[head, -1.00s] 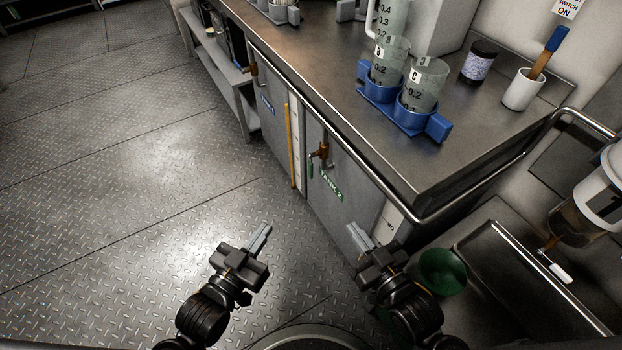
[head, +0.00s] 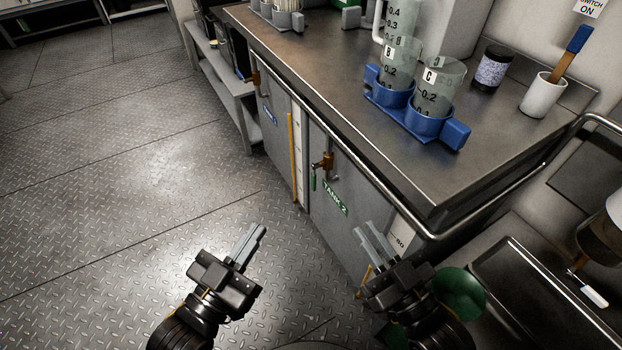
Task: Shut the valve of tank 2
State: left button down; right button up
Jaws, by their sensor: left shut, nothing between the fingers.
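A green TANK 2 label (head: 335,197) is just below and to the right. My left gripper (head: 254,232) is shut and empty over the floor, left of and below the valve in the picture, apart from it. My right gripper (head: 366,228) also looks shut and empty, near the lower right of the tank 2 front, apart from the valve.
The steel bench (head: 400,165) has a rail (head: 480,215) along its edge above the tanks. A blue rack (head: 412,118) with beakers stands on it. A green bowl (head: 459,293) is beside my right arm. The floor (head: 130,170) at left is clear.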

aim_at(314, 166)
jog(key=k, duration=1.25)
jog(key=u, duration=1.05)
jog(key=i, duration=1.6)
jog(key=z, duration=0.6)
